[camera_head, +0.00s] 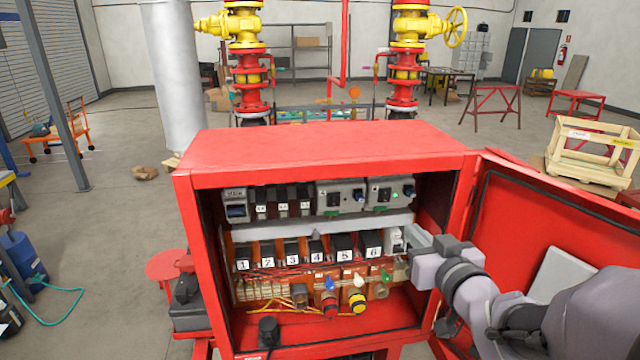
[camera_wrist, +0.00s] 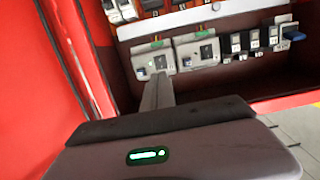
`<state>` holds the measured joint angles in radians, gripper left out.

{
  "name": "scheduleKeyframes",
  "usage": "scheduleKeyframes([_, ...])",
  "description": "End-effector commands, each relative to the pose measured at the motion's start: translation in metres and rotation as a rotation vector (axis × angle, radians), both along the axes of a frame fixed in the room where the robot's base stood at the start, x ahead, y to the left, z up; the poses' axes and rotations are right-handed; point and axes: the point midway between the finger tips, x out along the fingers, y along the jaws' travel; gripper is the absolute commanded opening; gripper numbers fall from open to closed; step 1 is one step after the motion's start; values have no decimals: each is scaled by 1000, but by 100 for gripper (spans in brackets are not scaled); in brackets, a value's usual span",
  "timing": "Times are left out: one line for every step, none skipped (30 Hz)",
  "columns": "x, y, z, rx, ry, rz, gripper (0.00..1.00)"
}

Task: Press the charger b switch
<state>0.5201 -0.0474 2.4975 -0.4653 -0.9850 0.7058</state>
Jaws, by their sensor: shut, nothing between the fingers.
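Two grey charger units sit side by side at the right end of the cabinet's upper row in the head view: a left one (camera_head: 341,196) and a right one (camera_head: 391,193). Each carries a dark dial and a small knob; the right one shows a green light. Their lettering is too small to read, so I cannot tell which is b. The wrist view appears upside down and shows them as the right unit (camera_wrist: 150,60) and the left unit (camera_wrist: 196,50). My gripper (camera_head: 414,246) is shut and empty at the cabinet's right opening. Its fingers (camera_wrist: 158,92) overlap the right unit's edge; contact is unclear.
The red cabinet (camera_head: 320,150) encloses the units, its door (camera_head: 545,225) swung open on the right beside my arm. Below are numbered black relays (camera_head: 318,250) and coloured connectors (camera_head: 330,300). Small breakers (camera_head: 282,203) stand left of the chargers.

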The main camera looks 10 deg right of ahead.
Motion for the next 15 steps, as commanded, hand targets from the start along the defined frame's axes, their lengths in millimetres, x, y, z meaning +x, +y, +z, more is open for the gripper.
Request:
scheduleKeyframes([7, 0, -1, 2, 1, 1, 0])
scheduleKeyframes([12, 1, -2, 1, 1, 2, 0])
scheduleKeyframes([20, 1, -4, 2, 2, 3, 0])
scheduleKeyframes([27, 1, -4, 2, 2, 2, 0])
scheduleKeyframes([34, 1, -5, 2, 2, 2, 0])
scheduleKeyframes([42, 1, -7, 2, 3, 3, 0])
scheduleKeyframes([49, 1, -7, 2, 2, 1, 0])
scheduleKeyframes([55, 1, -8, 1, 3, 2, 0])
scheduleKeyframes([64, 1, -10, 2, 3, 1, 0])
scheduleKeyframes([71, 1, -11, 2, 2, 1, 0])
scheduleKeyframes([77, 1, -11, 1, 3, 1, 0])
scheduleKeyframes([86, 1, -12, 1, 2, 1, 0])
scheduleKeyframes([92, 1, -13, 1, 2, 1, 0])
scheduleKeyframes([97, 1, -14, 1, 2, 1, 0])
scheduleKeyframes([104, 1, -15, 1, 2, 0, 0])
